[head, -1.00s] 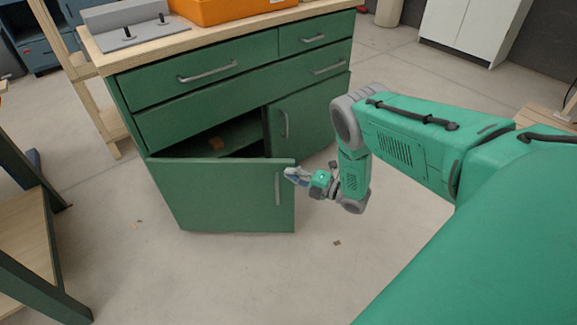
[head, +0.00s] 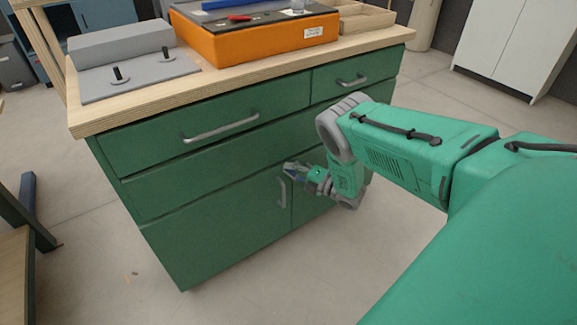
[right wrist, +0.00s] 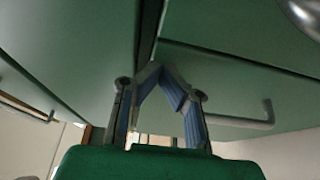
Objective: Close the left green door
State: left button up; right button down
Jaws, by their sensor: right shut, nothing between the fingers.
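The left green door (head: 215,232) is the lower left front panel of the green cabinet. It looks flush with the cabinet front in the head view; a small gap cannot be ruled out. Its upright metal handle (head: 281,191) is near its right edge. My right gripper (head: 289,168) is at the door's upper right corner, just above the handle, and hides part of that corner. In the right wrist view my right gripper (right wrist: 155,70) is shut and empty, its fingertips close to a dark seam between green panels. Whether it touches the door is unclear. My left gripper is not in view.
The right green door (head: 308,208) is partly hidden behind my right arm. Drawers with metal handles (head: 222,127) sit above the doors. The wooden top (head: 130,115) carries an orange box (head: 240,45) and a grey fixture (head: 122,42). The floor in front is clear.

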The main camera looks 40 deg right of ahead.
jog(key=shift+w+d, duration=0.65)
jog(key=shift+w, duration=0.35)
